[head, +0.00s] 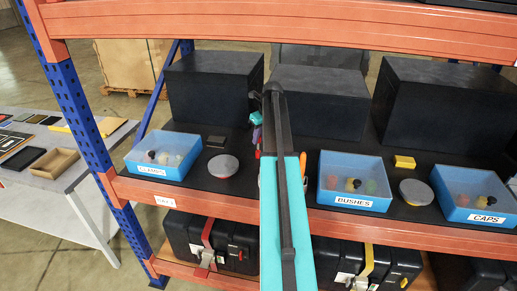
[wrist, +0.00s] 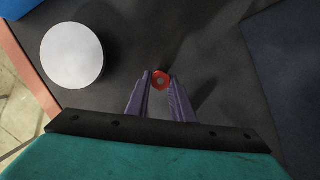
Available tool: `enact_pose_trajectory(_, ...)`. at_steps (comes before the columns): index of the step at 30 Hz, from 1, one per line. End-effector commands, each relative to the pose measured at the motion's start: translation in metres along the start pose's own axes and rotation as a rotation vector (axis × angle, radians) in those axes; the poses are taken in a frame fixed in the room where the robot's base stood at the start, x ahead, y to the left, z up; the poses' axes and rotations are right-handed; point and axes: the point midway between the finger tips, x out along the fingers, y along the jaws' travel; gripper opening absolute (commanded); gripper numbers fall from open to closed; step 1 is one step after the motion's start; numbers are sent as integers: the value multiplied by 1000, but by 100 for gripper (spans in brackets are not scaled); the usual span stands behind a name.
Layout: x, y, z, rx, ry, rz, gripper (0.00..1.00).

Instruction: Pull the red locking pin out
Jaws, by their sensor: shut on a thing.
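The red locking pin (wrist: 160,72) shows in the wrist view as a small round red piece with a pale centre. My gripper (wrist: 159,80) has its two purple fingers shut on it, one on each side. The lower part of the red piece cannot be made out. In the head view my teal and black arm reaches over the shelf. It hides most of the gripper and the pin there.
A grey disc (wrist: 72,55) lies to the left of my gripper in the wrist view. Blue bins of small parts, marked BUSHES (head: 352,202) and CAPS (head: 489,218), stand on the dark shelf. A yellow block (head: 404,162) and large black boxes (head: 213,90) stand there too. An orange beam (head: 200,22) crosses above.

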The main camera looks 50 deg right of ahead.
Motion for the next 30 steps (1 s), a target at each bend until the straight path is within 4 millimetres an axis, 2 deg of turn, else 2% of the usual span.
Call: enact_pose_trajectory(30, -24, 0, 7, 1, 0, 0, 0)
